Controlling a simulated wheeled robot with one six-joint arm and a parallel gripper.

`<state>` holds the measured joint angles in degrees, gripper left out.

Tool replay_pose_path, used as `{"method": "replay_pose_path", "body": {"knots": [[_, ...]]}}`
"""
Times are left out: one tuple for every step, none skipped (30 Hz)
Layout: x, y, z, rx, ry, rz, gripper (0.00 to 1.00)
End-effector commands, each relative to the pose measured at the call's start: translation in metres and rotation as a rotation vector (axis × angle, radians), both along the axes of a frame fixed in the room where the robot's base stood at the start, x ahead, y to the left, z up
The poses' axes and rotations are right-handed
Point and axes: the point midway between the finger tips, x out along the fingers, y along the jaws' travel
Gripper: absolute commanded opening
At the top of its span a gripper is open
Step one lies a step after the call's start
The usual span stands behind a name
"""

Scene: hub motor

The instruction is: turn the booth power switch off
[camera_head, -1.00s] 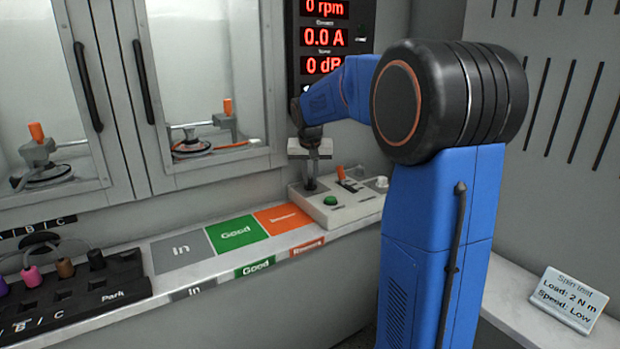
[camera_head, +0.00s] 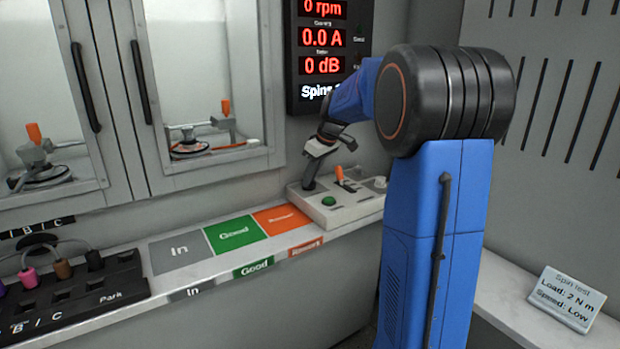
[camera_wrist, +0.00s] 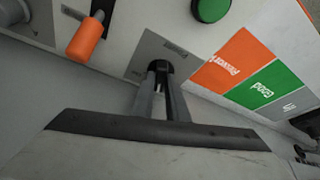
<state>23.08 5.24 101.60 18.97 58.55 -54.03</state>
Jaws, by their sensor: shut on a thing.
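The control box (camera_head: 355,208) stands on the ledge below the readout panel. The booth power switch sits on its left part, on a grey plate (camera_wrist: 143,57) whose label seems to read Power. My gripper (camera_head: 309,184) reaches down to it, tilted, and also shows in the wrist view (camera_wrist: 161,76). Its fingers are shut on the switch's dark lever, which they mostly hide. I cannot tell the switch's position from its lever. The readout panel (camera_head: 322,66) is lit and shows 0 rpm, 0.0 A and 0 dB.
A green button (camera_head: 328,201), an orange-handled lever (camera_head: 340,174) and a pale knob (camera_head: 380,182) are close by on the box. The orange handle (camera_wrist: 86,42) is near my fingers. Coloured pads (camera_head: 232,234) lie left, bare. Glazed booth doors (camera_head: 205,80) are behind.

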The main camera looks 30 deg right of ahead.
Motion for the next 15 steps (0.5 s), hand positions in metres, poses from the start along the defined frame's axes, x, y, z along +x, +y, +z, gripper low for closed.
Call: {"method": "replay_pose_path", "body": {"knots": [[0.0002,-0.0017,-0.0009,0.001,0.003,0.04,0.0],[0.0001,-0.0019,-0.0007,0.001,0.002,0.067,0.0],[0.0002,-0.002,-0.0006,0.0,0.002,0.101,0.0],[0.0003,-0.002,-0.0006,0.001,0.001,0.126,0.0],[0.0002,-0.002,-0.0008,0.001,0.002,0.15,0.0],[0.0004,-0.0022,-0.0009,0.0,0.002,0.182,0.0],[0.0007,-0.0023,-0.0009,0.0,0.002,0.204,0.0],[0.0007,-0.0023,-0.0009,0.001,0.003,0.225,0.0],[0.001,-0.0025,-0.0009,0.001,0.002,0.252,0.0],[0.0011,-0.0025,-0.0009,0.0,0.002,0.271,0.0],[0.001,-0.0024,-0.0009,0.001,0.002,0.288,0.0],[0.0008,-0.0025,-0.0008,0.001,0.002,0.311,0.0],[0.001,-0.0026,-0.0008,0.0,0.002,0.325,0.0],[0.001,-0.0028,-0.0007,0.0,0.002,0.339,0.0],[0.0011,-0.0029,-0.0006,0.0,0.002,0.356,0.0]]}}
